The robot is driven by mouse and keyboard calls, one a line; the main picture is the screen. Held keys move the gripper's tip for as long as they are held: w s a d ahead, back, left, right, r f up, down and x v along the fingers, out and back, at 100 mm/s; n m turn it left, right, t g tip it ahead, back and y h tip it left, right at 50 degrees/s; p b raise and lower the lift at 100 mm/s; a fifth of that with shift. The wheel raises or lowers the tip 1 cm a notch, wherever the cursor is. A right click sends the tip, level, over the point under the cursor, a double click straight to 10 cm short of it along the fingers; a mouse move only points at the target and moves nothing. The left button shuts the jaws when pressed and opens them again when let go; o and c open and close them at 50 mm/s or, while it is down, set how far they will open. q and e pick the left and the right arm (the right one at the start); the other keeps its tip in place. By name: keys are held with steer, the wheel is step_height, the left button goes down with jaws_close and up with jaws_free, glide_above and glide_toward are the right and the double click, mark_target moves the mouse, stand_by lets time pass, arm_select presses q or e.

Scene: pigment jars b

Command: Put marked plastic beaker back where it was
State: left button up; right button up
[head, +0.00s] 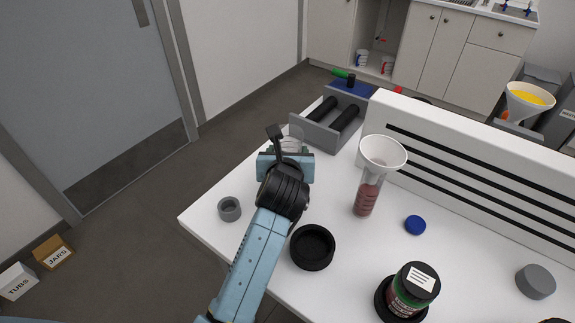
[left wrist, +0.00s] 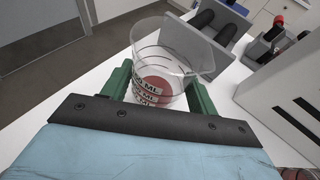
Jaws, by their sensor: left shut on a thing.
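The marked plastic beaker (left wrist: 172,62) is clear, with dark lines and lettering on its side and something reddish at its bottom. My left gripper (left wrist: 160,92) is shut on it, with a green finger on each side. In the head view the left gripper (head: 288,148) is over the far left part of the white table (head: 203,213), and the beaker (head: 292,131) shows only in part behind it. I cannot tell whether the beaker touches the table. My right gripper is not in view.
A funnel sits on a tube of red powder (head: 367,192) to the right. A grey drawer-like tray (head: 322,135) with black rollers is just beyond the gripper. A grey ring (head: 229,209), black dish (head: 312,247), blue cap (head: 415,225) and labelled jar (head: 412,290) stand nearer.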

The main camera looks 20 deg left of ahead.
arm_select(q)
steer(key=shift+f+b, duration=0.3)
steer(key=shift+f, duration=1.4)
steer(key=shift+f, duration=0.15)
steer(key=o, duration=1)
steer(key=shift+s+d+r, duration=0.1)
steer(key=shift+s+r, duration=0.15)
steer(key=p+v, duration=0.1)
steer(key=v, duration=1)
steer(key=shift+s+r, duration=0.1)
steer(key=shift+s, duration=0.15)
